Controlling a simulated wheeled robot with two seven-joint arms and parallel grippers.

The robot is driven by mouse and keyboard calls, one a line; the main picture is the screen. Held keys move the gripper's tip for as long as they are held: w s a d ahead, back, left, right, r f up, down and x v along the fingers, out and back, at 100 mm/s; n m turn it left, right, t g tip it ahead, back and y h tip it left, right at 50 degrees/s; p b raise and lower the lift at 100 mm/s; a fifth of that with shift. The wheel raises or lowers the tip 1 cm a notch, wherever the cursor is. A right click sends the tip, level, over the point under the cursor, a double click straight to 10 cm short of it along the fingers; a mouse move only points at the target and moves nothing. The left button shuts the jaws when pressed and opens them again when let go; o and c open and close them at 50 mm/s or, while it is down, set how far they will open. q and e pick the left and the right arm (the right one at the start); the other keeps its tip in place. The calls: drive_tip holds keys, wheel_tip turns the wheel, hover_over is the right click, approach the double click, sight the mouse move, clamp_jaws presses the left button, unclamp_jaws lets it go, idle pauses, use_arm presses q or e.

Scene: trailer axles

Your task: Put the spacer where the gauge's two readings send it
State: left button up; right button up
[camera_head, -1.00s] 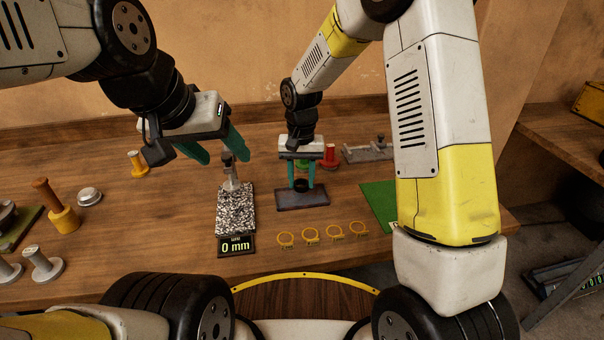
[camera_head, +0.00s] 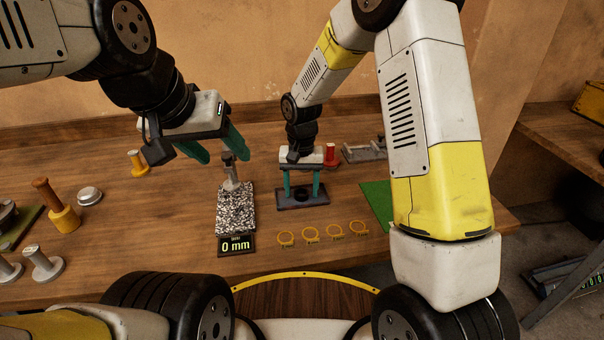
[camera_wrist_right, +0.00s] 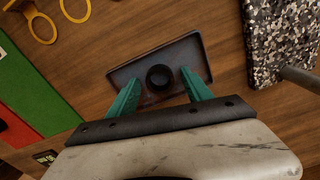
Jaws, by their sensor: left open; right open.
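The spacer looks to be the small black ring (camera_wrist_right: 159,78) on a dark grey tray (camera_wrist_right: 190,50); the tray also shows in the head view (camera_head: 290,205). My right gripper (camera_wrist_right: 163,100) is open above the tray, its teal fingers on either side of the ring and apart from it. It also shows in the head view (camera_head: 302,198). The gauge has a speckled stone base (camera_head: 236,212), a post (camera_head: 231,172) and a display (camera_head: 235,245) reading 0 mm. My left gripper (camera_head: 222,158) is open and empty above and behind the gauge.
Several yellow rings (camera_head: 310,234) lie along the table's front. A green mat (camera_head: 377,200) lies at right, partly behind my right arm. A red peg (camera_head: 330,155) and a grey fixture (camera_head: 365,151) stand behind. Pegs with flanges, including a yellow one (camera_head: 64,218), stand at left.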

sight(302, 192)
drive_tip(key=s+d+r+t, duration=0.1)
drive_tip(key=d+r, duration=0.1)
drive_tip(key=r, duration=0.7)
drive_tip(key=s+d+r, duration=0.2)
drive_tip(key=r, duration=0.7)
drive_tip(key=s+d+r+t, duration=0.1)
drive_tip(key=s+d+r, duration=0.1)
drive_tip(key=s, duration=0.4)
drive_tip(key=s+d+r+t+y, duration=0.1)
drive_tip(key=s+d+r+t, duration=0.1)
drive_tip(key=s+d, duration=0.3)
drive_tip(key=s+d+r+t+y, duration=0.1)
drive_tip(key=s+d+r+t, duration=0.1)
drive_tip(key=s, duration=0.5)
drive_tip(key=shift+d+r+n, duration=0.3)
drive_tip(key=shift+d+r, duration=0.45)
drive_tip(key=shift+d, duration=0.35)
